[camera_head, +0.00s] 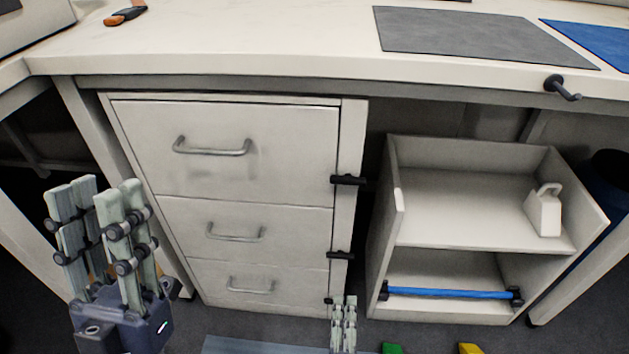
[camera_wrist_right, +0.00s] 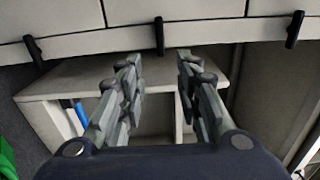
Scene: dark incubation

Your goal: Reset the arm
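My left gripper (camera_head: 96,188) is at the lower left of the head view, fingers pointing up, in front of the left side of the drawer cabinet. Its two fingers stand apart with nothing seen between them. My right gripper (camera_head: 344,298) shows small at the bottom middle of the head view, below the cabinet's right edge. In the right wrist view its fingers (camera_wrist_right: 158,62) are spread apart and empty, pointing toward a pale cabinet. Most of the right arm is hidden in the head view.
A white drawer cabinet (camera_head: 285,165) with closed drawers stands under the worktop (camera_head: 250,45). To its right is an open shelf unit (camera_head: 470,200) with a white handled item (camera_head: 544,212) and a blue bar (camera_head: 452,293). A dark hook (camera_head: 562,88) juts from the worktop edge.

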